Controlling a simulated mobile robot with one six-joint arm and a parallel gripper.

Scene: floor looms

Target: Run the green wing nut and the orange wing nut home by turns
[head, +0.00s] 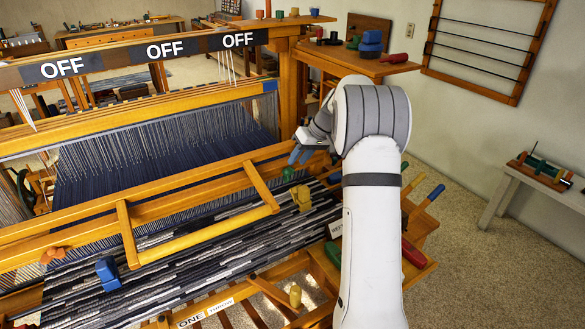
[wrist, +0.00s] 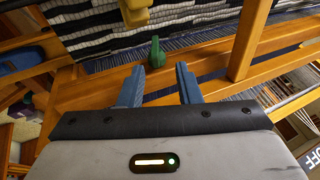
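The green wing nut (head: 288,173) sits on the wooden beam of the loom, near its right end. In the wrist view the green wing nut (wrist: 155,52) stands just beyond my blue fingertips, roughly in line with the gap between them. My gripper (wrist: 159,68) is open and empty, with the fingers apart and not around the nut. In the head view my gripper (head: 301,154) is at the loom's right side, just above the green nut, partly hidden by my arm. The orange wing nut (head: 52,255) is at the far left of the same beam.
A wooden beater frame (head: 205,234) with a handle bar lies over the striped cloth (head: 215,247). A blue block (head: 108,273) and a yellow block (head: 301,197) are on the cloth. A side bench with tools stands right of the loom, partly behind my arm.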

